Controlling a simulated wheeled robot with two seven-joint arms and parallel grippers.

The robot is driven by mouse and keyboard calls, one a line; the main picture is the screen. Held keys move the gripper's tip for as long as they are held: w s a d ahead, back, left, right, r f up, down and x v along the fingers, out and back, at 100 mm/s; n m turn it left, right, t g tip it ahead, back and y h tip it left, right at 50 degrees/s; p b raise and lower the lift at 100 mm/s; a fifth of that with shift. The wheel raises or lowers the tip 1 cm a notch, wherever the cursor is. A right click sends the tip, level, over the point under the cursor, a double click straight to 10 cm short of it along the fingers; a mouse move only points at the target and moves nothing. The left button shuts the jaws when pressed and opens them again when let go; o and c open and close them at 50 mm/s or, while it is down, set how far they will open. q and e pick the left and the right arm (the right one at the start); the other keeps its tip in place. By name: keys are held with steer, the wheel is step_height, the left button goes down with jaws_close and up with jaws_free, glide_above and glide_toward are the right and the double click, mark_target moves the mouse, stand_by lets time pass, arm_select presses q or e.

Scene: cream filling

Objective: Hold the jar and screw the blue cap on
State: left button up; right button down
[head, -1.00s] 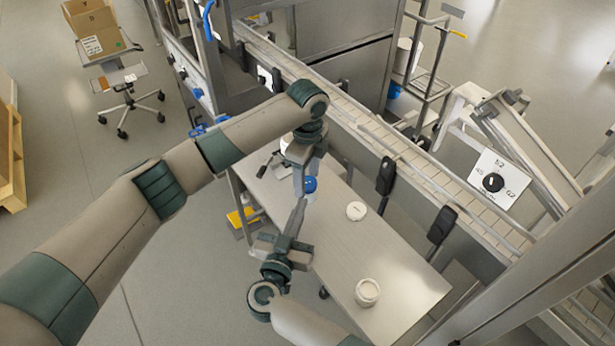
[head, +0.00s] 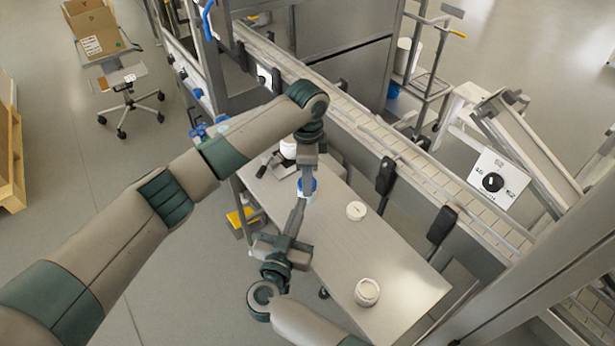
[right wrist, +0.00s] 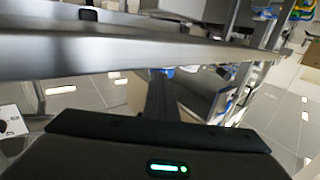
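A jar with a blue cap (head: 309,183) stands at the left edge of the metal table in the head view. Most of the jar's white body is hidden. My left gripper (head: 306,186) points down from above, with its fingers at the cap. Whether they grip it is not clear. My right gripper (head: 298,207) reaches in from the front, its fingertips close to the jar's body. Its fingers overlap edge-on, so their gap is hidden. In the right wrist view the fingers (right wrist: 162,92) are dark, with a small blue patch just beyond them.
The metal table (head: 335,245) also holds a flat white lid (head: 356,210) and an open white jar (head: 367,291). Another white container (head: 288,149) stands at its far end. A conveyor (head: 400,150) runs behind the table. The middle of the table is clear.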

arm_select(q)
jaws_close()
steer(key=m, duration=0.5)
steer(key=shift+m, duration=0.4)
steer(key=shift+m, duration=0.6)
steer(key=m, duration=0.4)
steer(key=shift+m, duration=0.3)
steer(key=shift+m, duration=0.4)
steer(key=m, duration=0.5)
steer(key=shift+f, duration=0.1)
